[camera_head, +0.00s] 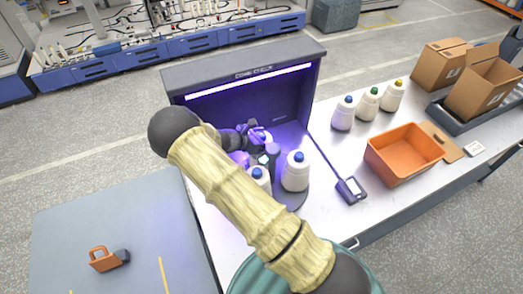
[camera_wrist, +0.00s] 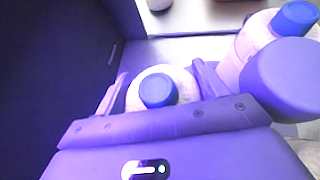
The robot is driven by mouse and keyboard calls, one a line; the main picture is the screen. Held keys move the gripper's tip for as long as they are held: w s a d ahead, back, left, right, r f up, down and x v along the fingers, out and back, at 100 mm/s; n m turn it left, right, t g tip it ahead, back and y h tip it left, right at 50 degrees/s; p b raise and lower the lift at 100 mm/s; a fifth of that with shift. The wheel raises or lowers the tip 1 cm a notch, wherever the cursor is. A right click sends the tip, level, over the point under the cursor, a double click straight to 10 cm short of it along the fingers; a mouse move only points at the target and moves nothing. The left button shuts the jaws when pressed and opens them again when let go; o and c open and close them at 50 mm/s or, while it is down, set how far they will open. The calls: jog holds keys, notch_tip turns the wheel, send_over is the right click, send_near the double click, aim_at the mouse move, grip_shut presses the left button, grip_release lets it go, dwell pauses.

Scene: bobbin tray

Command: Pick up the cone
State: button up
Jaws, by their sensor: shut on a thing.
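A white cone with a blue top (camera_wrist: 157,90) stands between my gripper's two fingers (camera_wrist: 160,82) in the wrist view. The fingers are shut on its sides. In the head view my gripper (camera_head: 258,138) is inside the lit inspection booth (camera_head: 185,105), at its back part. The held cone is hard to make out there, mostly hidden by my gripper and arm. Another blue-topped cone (camera_head: 295,172) stands upright at the right on a dark round plate (camera_head: 292,200). A further blue-topped cone (camera_head: 257,180) is partly hidden behind my arm.
A rounded post (camera_wrist: 290,78) is close to my gripper's right side. The booth's wall is on the left.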

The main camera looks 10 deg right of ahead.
jog(key=shift+r, duration=0.2)
notch_tip(320, 180, up, 28)
jog(key=b, duration=0.6)
dwell(0.4)
